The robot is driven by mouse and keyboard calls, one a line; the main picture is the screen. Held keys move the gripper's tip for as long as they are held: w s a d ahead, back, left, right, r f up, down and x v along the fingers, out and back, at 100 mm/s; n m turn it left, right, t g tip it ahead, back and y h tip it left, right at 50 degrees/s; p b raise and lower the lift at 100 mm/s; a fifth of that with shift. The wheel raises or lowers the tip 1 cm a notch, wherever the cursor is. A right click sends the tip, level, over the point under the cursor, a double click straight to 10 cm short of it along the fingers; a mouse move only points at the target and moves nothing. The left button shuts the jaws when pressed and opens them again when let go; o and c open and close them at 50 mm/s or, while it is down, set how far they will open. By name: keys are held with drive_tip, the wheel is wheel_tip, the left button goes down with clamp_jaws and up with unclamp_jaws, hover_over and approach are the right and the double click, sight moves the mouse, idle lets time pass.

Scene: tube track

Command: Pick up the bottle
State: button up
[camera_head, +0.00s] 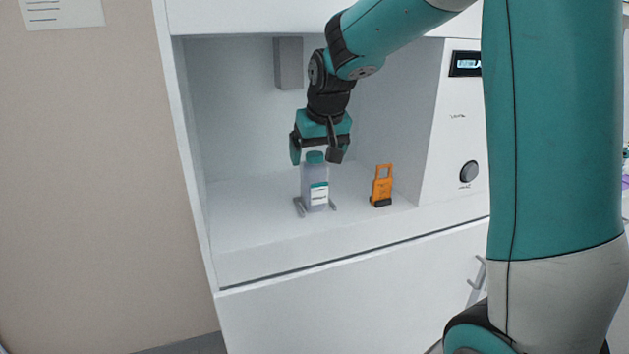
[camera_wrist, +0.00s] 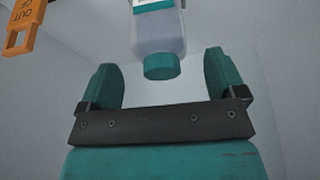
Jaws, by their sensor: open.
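The bottle (camera_head: 314,188) is translucent grey with a teal cap and a white-and-teal label. It stands upright on the floor of a white recess, between small grey brackets. My gripper (camera_head: 316,156) is directly above it, pointing down, with its fingers apart at about the height of the cap. In the wrist view the bottle (camera_wrist: 158,35) shows its teal cap near the gap between the fingertips of my gripper (camera_wrist: 163,72). Nothing is held. I cannot tell whether a finger touches the bottle.
An orange tag-like object (camera_head: 381,186) with a dark base stands right of the bottle; it also shows in the wrist view (camera_wrist: 22,25). A grey block (camera_head: 289,63) hangs at the recess's upper back. The recess walls enclose the sides. The floor left of the bottle is clear.

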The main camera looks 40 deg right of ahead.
sight(315, 181)
drive_tip(key=x, duration=0.4)
drive_tip(key=shift+f+p, duration=0.3)
drive_tip(key=shift+f, duration=0.05)
drive_tip(key=c, duration=1.1)
drive_tip(key=shift+r, duration=0.1)
drive_tip(key=shift+c, duration=0.2)
